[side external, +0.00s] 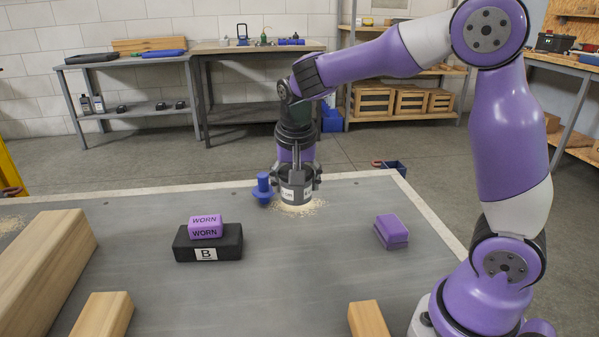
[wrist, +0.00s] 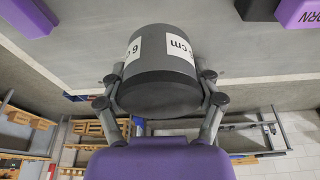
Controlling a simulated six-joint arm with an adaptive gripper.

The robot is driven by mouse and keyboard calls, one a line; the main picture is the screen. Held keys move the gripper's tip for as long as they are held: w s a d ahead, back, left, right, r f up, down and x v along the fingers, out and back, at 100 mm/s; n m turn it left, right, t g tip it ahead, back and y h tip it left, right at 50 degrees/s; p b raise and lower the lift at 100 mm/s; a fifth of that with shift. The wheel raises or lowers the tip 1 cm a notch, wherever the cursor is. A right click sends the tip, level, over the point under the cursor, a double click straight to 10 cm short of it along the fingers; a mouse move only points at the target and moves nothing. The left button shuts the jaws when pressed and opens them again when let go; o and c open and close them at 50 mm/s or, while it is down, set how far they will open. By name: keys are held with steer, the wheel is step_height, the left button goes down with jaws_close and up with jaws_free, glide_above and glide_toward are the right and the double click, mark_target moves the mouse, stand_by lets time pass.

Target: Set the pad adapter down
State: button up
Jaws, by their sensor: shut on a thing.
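The pad adapter (side external: 296,194) is a dark grey cylinder with white labels, one partly reading "cm". My gripper (side external: 297,186) is shut on it from above, with a finger on each side. In the wrist view the adapter (wrist: 160,80) sits between the fingers of my gripper (wrist: 163,95). It looks upright in the side view. Its lower end is at or just above the tabletop, over a patch of sawdust (side external: 310,208); I cannot tell whether it touches.
A blue knobbed piece (side external: 262,189) stands close left of the adapter. A purple WORN block (side external: 206,227) lies on a black block marked B (side external: 227,252). Purple blocks (side external: 391,231) lie right. Wooden beams (side external: 45,268) line the front left. The grey tabletop (side external: 310,265) is clear in the middle.

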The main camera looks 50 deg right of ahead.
steer(key=d+m+g, duration=0.2)
steer(key=d+m, duration=0.7)
steer(key=d, duration=0.2)
glide_toward(361, 195)
steer(key=shift+d+f+h, duration=0.25)
steer(key=shift+f+h, duration=0.15)
steer(key=shift+f, duration=0.45)
steer(key=shift+d+f, duration=0.15)
steer(key=shift+d, duration=0.05)
steer(key=shift+d+f, duration=0.1)
steer(key=shift+f, duration=1.9)
steer(key=shift+f, duration=0.1)
steer(key=o, duration=1.4)
steer(key=shift+f, duration=0.1)
